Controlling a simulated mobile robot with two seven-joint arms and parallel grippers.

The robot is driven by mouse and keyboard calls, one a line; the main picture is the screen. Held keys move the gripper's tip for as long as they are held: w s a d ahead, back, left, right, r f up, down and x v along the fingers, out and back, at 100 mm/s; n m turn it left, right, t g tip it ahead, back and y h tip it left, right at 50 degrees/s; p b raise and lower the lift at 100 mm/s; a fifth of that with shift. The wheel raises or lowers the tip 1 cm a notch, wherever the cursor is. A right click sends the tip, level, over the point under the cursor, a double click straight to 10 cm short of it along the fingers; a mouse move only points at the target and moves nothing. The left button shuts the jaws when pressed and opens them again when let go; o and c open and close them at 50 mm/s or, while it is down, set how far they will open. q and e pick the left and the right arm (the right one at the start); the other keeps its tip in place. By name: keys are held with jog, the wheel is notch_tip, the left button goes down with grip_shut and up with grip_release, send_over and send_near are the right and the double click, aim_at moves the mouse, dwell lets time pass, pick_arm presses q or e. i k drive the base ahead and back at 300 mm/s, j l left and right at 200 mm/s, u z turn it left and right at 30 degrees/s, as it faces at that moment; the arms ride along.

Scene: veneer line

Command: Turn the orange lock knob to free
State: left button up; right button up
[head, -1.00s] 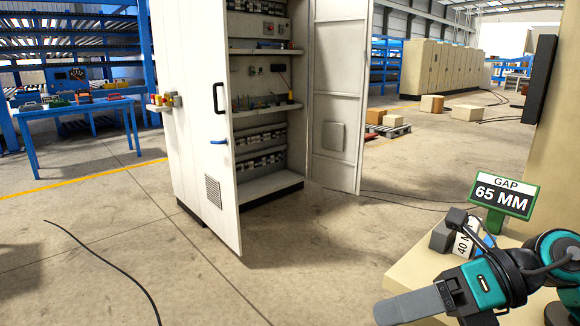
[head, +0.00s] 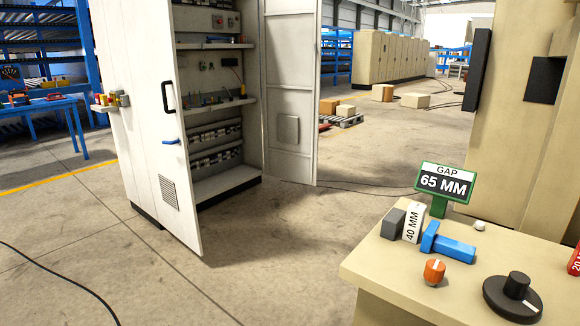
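The orange lock knob (head: 434,271) stands on the top of a beige bench (head: 375,275) at the lower right of the head view. It has a pale mark on its top; I cannot tell which setting the mark points to. A larger black dial (head: 512,297) with a white mark sits to its right. A green-framed sign (head: 446,183) behind the knob reads "GAP 65 MM". Neither of my grippers is in view.
A grey block (head: 391,223), a white "40 M" block (head: 412,222) and blue blocks (head: 450,246) stand behind the knob. A red block (head: 574,262) is at the right edge. An open white cabinet (head: 135,125) stands left, with clear floor between it and the bench.

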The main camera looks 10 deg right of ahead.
aim_at(434, 270)
jog(key=z, duration=1.75)
